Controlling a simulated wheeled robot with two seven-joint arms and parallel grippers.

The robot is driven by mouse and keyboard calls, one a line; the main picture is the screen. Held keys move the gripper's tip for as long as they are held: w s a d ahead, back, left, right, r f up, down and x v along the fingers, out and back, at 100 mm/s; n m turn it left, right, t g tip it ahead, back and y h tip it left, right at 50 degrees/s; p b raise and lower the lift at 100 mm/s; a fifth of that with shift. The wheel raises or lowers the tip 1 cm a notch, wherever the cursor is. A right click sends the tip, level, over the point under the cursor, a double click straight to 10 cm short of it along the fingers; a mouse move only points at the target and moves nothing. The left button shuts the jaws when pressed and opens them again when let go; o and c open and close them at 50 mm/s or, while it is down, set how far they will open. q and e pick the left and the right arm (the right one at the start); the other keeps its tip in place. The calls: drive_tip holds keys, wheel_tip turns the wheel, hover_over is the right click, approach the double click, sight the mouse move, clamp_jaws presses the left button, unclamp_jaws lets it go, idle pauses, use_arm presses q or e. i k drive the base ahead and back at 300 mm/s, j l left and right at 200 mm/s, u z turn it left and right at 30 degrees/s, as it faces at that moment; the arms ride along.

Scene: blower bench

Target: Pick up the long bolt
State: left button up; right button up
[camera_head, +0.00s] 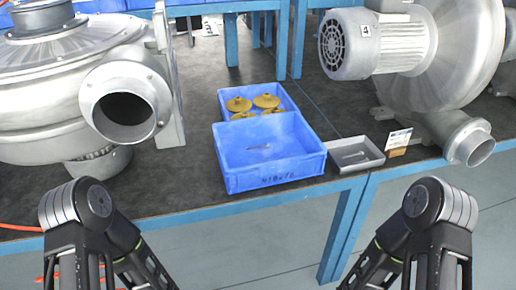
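Another bolt-like piece (354,155) lies in the small grey tray (345,169) just right of that bin. My two arms come in at the lower left and lower right, bent at the elbow. Both grippers are out of the picture, and neither arm touches the bins or tray.
A second blue bin (223,103) behind holds several yellow discs. A large blower (60,95) stands left, another (455,60) right. A small card (399,140) stands by the tray. The dark bench top (185,190) is clear left of the front bin; its blue edge (200,218) faces me.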

sight(267, 145)
drive_tip(key=i+l, duration=0.1)
drive_tip(key=l, duration=0.95)
drive_tip(key=i+l+z, duration=0.1)
drive_tip(key=l, duration=0.45)
drive_tip(key=i, duration=0.05)
